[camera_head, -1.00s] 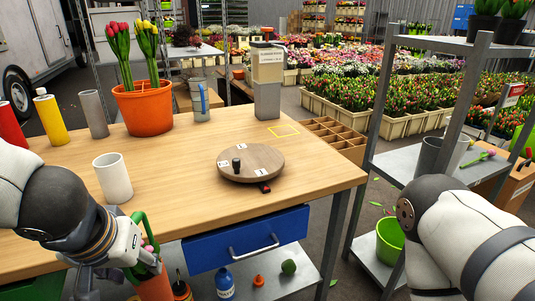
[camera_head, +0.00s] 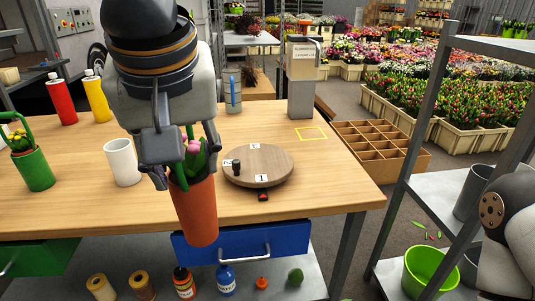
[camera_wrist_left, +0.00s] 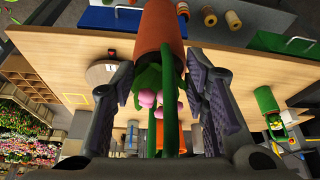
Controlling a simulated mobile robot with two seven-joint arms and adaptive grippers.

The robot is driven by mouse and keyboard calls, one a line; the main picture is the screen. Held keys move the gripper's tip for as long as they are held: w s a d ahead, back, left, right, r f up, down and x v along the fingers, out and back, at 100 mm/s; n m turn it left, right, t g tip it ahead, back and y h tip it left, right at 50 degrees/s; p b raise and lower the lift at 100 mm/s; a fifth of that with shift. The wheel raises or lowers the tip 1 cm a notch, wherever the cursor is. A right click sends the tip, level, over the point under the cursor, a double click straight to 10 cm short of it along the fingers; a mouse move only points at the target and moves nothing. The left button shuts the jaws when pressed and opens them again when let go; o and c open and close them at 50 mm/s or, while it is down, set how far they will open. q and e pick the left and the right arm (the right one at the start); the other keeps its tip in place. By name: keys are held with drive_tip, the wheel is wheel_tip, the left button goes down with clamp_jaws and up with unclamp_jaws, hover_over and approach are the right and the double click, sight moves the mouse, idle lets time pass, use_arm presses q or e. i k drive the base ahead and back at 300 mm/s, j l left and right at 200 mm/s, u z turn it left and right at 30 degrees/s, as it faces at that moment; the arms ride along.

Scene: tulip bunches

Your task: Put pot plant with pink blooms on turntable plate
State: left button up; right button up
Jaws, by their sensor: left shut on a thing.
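My left gripper (camera_head: 186,172) is shut on the pot plant with pink blooms (camera_head: 196,212), a terracotta pot with green leaves. It holds the plant upright or nearly so, over the table's front edge in the picture. The left wrist view shows the pot (camera_wrist_left: 160,28), pink blooms (camera_wrist_left: 147,98) and green bars between the fingers. The turntable plate (camera_head: 270,162) is a round wooden disc with white labels and a dark knob, just right of and behind the pot. Nothing else stands on it. My right arm shows at the right edge, but its gripper is out of view.
A white mug (camera_head: 121,163) stands left of the gripper. A grey post with a box (camera_head: 302,85) stands behind the turntable. A metal shelf (camera_head: 450,190) is at right.

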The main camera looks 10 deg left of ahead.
sight(257, 160)
drive_tip(key=i, duration=0.9)
